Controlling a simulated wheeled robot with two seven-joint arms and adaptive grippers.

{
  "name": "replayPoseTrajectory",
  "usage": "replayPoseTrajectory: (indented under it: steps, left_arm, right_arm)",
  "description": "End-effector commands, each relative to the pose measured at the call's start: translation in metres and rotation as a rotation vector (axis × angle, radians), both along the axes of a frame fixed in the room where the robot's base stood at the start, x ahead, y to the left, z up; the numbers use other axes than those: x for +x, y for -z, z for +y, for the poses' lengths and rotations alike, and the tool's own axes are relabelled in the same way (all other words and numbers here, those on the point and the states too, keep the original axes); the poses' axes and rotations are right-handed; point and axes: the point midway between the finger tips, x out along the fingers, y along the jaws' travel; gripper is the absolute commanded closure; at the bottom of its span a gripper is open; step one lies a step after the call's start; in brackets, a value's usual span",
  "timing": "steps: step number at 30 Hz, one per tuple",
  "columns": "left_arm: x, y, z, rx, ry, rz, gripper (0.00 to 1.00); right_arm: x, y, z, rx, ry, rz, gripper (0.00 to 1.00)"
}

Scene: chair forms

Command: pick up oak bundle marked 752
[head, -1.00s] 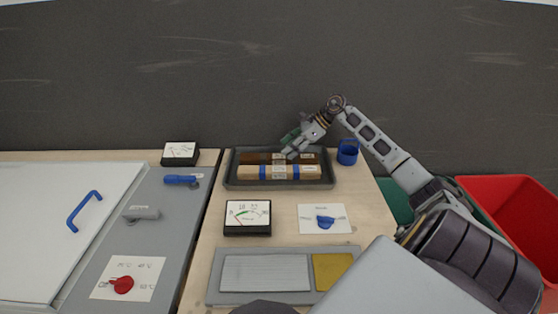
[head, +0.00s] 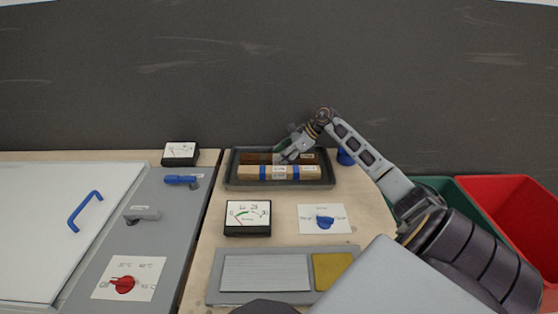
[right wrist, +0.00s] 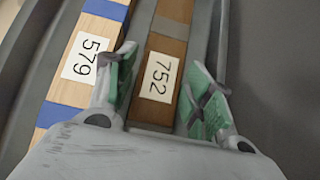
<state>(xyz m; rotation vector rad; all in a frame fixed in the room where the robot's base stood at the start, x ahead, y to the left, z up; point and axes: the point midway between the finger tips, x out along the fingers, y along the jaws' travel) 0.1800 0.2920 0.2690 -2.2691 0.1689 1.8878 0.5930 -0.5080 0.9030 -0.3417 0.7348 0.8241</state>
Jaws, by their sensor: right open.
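The oak bundle marked 752 (right wrist: 157,72) is a dark brown strip lying in the dark tray (head: 234,180). It also shows in the head view (head: 253,157), behind the paler bundle. In the right wrist view my right gripper (right wrist: 160,85) is open, its green-padded fingers on either side of the 752 bundle's label end. The left finger is over the gap beside the paler bundle marked 579 (right wrist: 64,90), which has blue bands. In the head view the right gripper (head: 284,154) is over the tray and covers part of the dark bundle. Whether the fingers touch it cannot be told.
A blue cup (head: 344,157) stands just right of the tray, partly behind my right arm. A meter (head: 247,217) and a card with a blue knob (head: 324,218) are in front of the tray. Green (head: 440,185) and red (head: 510,205) bins are at right.

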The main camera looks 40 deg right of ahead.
Motion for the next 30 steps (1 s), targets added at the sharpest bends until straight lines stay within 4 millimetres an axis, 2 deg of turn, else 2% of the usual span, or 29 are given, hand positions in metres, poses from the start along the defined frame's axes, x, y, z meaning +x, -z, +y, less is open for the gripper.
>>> replayPoseTrajectory:
  steps: [13,23,30]
  left_arm:
    - [0.0047,-0.001,-0.0001,0.0,0.0,-0.004,0.65]
    - [0.0036,-0.0008,-0.0001,0.0,0.0,-0.003,0.65]
    - [-0.0013,-0.0001,-0.0001,0.0,0.0,0.002,0.65]
  right_arm:
    - [0.0001,0.0,0.0003,0.0,0.0,0.0,0.49]
    - [0.0001,-0.0001,0.0002,0.0,0.0,0.0,0.92]
    - [0.0004,-0.0013,0.0001,0.0,0.0,-0.002,0.92]
